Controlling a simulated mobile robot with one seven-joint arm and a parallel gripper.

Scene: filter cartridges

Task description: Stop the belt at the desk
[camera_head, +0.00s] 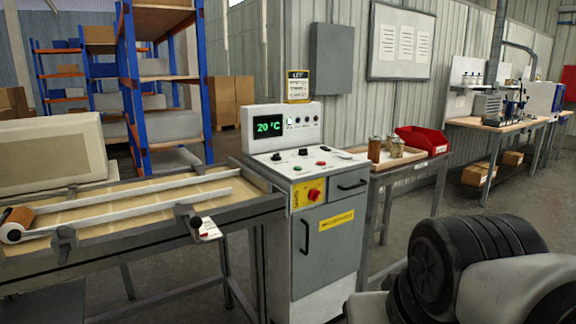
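The control desk (290,170) is a grey cabinet in the middle of the view, with a lit green display (268,126) reading 20 °C. Its sloped top carries a red button (321,163), a green button (295,167) and dark knobs. A larger red mushroom button (314,195) on a yellow plate is on the front face. The belt (120,205) runs at the left, with pale guide rails above it. One orange-brown cartridge (18,217) lies at its left end. Whether the belt moves cannot be told. My gripper is not in view; part of my arm shows at lower right.
A side table (430,164) right of the desk holds jars (375,148) and a red bin (422,140). A label (208,229) hangs at the belt's front edge. Blue shelving (133,90) stands behind. A workbench (500,125) stands at far right. Floor is open between tables.

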